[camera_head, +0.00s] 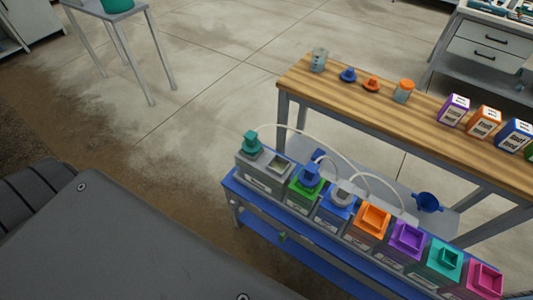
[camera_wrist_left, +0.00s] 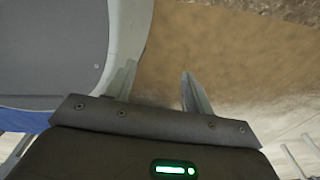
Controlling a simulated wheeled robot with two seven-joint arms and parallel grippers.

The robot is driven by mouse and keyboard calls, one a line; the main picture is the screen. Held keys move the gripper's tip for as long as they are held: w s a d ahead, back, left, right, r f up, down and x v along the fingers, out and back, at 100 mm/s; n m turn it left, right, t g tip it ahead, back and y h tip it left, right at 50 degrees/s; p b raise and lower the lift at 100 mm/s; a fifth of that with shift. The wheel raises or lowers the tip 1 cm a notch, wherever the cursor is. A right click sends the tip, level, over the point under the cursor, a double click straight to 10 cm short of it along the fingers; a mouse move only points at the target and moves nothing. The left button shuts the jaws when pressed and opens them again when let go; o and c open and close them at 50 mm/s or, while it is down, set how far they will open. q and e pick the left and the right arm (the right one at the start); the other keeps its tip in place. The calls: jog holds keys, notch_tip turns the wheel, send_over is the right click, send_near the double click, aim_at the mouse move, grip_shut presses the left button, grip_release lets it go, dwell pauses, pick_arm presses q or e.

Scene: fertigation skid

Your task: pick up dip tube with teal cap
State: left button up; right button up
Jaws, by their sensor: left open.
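The teal cap (camera_head: 251,143) of the dip tube sits on top of the grey container (camera_head: 262,176) at the left end of the blue bench. A pale hose (camera_head: 315,133) arches to the right from near this cap. Any tube below the cap is hidden inside the container. In the left wrist view my left gripper (camera_wrist_left: 158,85) is open and empty, with bare brown floor beyond its fingers. The teal cap does not show in that view. Neither gripper shows in the head view.
A blue bench (camera_head: 232,188) carries a row of coloured containers. Behind it a wooden table (camera_head: 340,88) holds small caps, jars and boxes. A small grey table (camera_head: 140,17) stands at the upper left. The floor (camera_head: 190,120) left of the bench is clear.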

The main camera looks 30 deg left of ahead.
pick_arm(q)
jog(key=w+d+r+t, duration=0.1)
jog(key=w+d+r, duration=0.2)
jog(key=w+r, duration=0.85)
jog(key=w+r+t, duration=0.1)
jog(key=w+r, duration=0.3)
jog(key=r, duration=0.6)
jog(key=w+r+t, duration=0.1)
jog(key=w+r, duration=0.3)
jog(key=r, duration=0.6)
jog(key=n+t, duration=0.2)
jog(key=t, duration=0.7)
send_near(250, 144)
notch_tip(250, 144, down, 8)
jog(key=s+d, duration=0.2)
jog(key=shift+w+a+r+m+t+h, duration=0.15)
jog(key=shift+w+a+r+t+h, duration=0.45)
jog(key=shift+w, duration=0.95)
jog(key=shift+w+a+r+m+t+h, duration=0.1)
jog(key=shift+w+a+r+t, duration=0.1)
jog(key=shift+w+r+t, duration=1.05)
jog(key=shift+w+a+r+m+t+h, duration=0.15)
jog(key=shift+w+a+t+h, duration=0.3)
jog(key=shift+w, duration=1.45)
jog(key=w, duration=0.5)
jog(key=shift+w+d+f, duration=0.1)
jog(key=shift+f, duration=0.2)
